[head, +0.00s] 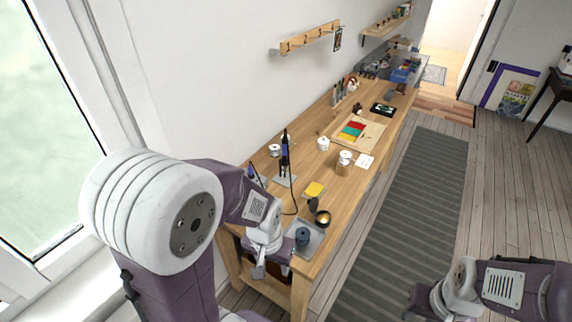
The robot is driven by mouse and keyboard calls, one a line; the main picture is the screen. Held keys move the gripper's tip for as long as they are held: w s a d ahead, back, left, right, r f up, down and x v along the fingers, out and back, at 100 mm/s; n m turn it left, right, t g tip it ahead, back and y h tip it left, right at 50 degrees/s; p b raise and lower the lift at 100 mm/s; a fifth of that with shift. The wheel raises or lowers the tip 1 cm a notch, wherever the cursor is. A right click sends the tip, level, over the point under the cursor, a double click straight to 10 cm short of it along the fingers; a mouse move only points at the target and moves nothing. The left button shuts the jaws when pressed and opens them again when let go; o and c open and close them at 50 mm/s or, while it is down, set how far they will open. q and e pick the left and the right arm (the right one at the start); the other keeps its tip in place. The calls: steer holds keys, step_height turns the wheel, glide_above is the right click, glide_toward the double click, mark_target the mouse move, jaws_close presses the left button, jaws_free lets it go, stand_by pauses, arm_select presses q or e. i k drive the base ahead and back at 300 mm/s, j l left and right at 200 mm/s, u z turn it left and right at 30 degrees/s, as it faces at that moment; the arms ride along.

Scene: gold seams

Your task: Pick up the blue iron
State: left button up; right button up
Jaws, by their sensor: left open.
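The blue iron (285,152) stands upright, tip hidden, in a holder on a small grey base (284,181) near the wall side of the workbench. A dark cord runs from it down toward the bench front. My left gripper (259,270) is at the near end of the bench, low and well short of the iron, open and empty. Its fingers are small and hard to make out. My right gripper (418,302) is at the lower right over the floor, away from the bench; its jaws are not clear.
The wooden workbench (341,200) carries a yellow sponge (314,189), a round dark tin (322,218), a dark blue jar (302,237) on a grey tray, a white-lidded jar (344,163) and a white pot (323,144). A striped rug (400,220) covers the floor to the right.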

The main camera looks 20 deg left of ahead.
mark_target(284, 158)
steer(key=i+l+u, duration=0.15)
steer(key=l, duration=0.2)
steer(key=i+l+u, duration=0.15)
steer(key=l, duration=0.2)
steer(key=l+u, duration=0.15)
steer(key=l, duration=0.2)
steer(key=i+l+u, duration=0.15)
steer(key=l, duration=0.2)
steer(key=i+l+u, duration=0.15)
steer(key=i, duration=0.25)
steer(key=i+l+u, duration=0.2)
steer(key=i+l, duration=0.15)
steer(key=i, duration=0.45)
